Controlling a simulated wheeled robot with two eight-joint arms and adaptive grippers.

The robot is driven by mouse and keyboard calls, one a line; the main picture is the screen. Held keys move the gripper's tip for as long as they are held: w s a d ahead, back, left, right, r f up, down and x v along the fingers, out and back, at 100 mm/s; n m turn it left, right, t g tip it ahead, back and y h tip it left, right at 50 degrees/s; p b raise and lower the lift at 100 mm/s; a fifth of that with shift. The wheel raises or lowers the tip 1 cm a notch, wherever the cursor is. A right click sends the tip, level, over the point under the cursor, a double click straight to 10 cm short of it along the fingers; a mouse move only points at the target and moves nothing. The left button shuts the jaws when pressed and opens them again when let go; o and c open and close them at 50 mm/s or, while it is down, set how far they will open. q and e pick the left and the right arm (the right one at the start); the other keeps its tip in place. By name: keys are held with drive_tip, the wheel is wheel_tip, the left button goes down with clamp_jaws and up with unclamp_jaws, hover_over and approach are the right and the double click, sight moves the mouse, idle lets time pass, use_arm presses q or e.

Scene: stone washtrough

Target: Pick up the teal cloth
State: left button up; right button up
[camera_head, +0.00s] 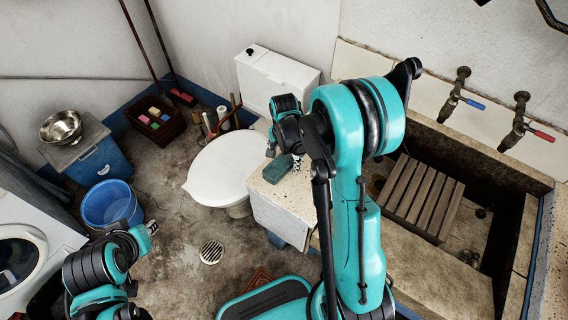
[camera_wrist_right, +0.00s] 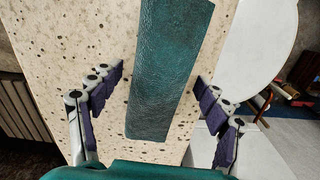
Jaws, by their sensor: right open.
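The teal cloth (camera_head: 277,169) lies on the pale speckled slab (camera_head: 291,197) to the left of the stone trough. In the right wrist view the cloth (camera_wrist_right: 166,70) is a long flat strip running away from me, its far end cut off by the frame. My right gripper (camera_wrist_right: 159,76) is open, its purple-padded fingers on either side of the cloth, with slab showing between fingers and cloth. In the head view my right arm hides part of the slab. My left gripper (camera_head: 151,228) is at the lower left, away from the cloth; its jaws are too small to read.
The white toilet (camera_head: 219,168) stands just left of the slab. The trough at right holds a wooden slatted board (camera_head: 424,197) below two taps. A blue bucket (camera_head: 111,204) and a washing machine (camera_head: 32,248) are at left. The floor around the drain (camera_head: 211,252) is clear.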

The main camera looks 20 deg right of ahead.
drive_tip(key=shift+r, duration=0.1)
drive_tip(key=c, duration=1.4)
drive_tip(key=shift+o, duration=0.2)
drive_tip(key=shift+r, duration=0.1)
